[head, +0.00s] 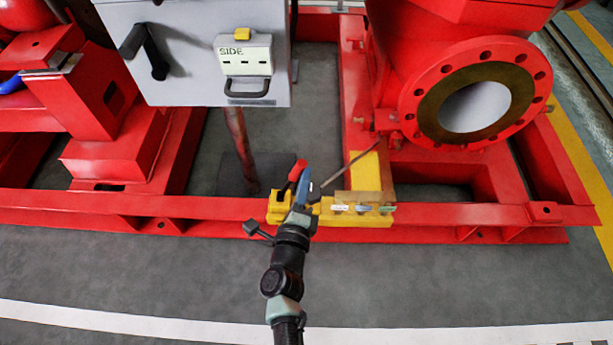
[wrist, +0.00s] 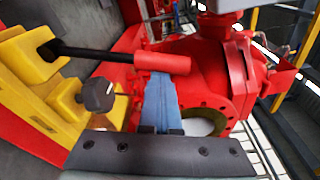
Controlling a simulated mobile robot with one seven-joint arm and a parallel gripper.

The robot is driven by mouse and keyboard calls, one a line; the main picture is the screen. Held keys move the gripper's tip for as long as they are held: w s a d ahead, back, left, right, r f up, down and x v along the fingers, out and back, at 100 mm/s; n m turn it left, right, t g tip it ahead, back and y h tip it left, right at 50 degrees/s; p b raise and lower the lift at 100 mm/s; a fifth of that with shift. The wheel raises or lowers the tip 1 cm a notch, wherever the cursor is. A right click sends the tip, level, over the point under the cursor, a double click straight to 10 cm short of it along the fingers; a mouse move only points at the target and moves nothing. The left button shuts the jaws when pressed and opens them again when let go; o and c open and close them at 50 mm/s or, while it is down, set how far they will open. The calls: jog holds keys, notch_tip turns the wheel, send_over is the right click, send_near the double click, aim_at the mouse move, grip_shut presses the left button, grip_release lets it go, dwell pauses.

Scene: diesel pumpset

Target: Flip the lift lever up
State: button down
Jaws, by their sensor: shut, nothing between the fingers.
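The lift lever, a black rod with a red grip (head: 297,170), stands out from a yellow bracket (head: 278,208) on the front red rail. In the wrist view its red grip (wrist: 162,62) lies across the upper middle, and the rod runs left into the yellow bracket (wrist: 30,55). My gripper (head: 304,185) has blue fingers, which are shut and empty right beside the grip. In the wrist view my gripper (wrist: 160,80) has its fingertips just at the lower side of the grip; I cannot tell whether they touch it.
A black knob (wrist: 98,95) sits close to the left of my fingers. A yellow block (head: 355,220) with small coloured tags is on the rail to the right. A grey cabinet (head: 190,60) and a red flanged pipe (head: 415,110) stand behind. The floor in front is clear.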

aim_at(290, 175)
jog(key=shift+a+r, duration=0.15)
jog(key=shift+a, duration=0.1)
jog(key=shift+w+a+r+n+p, duration=0.1)
jog(key=shift+a+r+n+p, duration=0.2)
jog(key=shift+a+n+p, duration=0.3)
jog(key=shift+a+r+n+p, duration=0.3)
jog(key=shift+a+n+p, duration=0.2)
jog(key=shift+a+n, duration=0.2)
jog(key=a+f+n+t, duration=0.1)
jog(key=a+n, duration=0.7)
jog(key=a, duration=0.1)
jog(key=shift+a+f+t+b, duration=0.3)
jog(key=shift+a+f+b, duration=0.1)
jog(key=shift+b, duration=0.05)
jog(key=shift+a, duration=0.1)
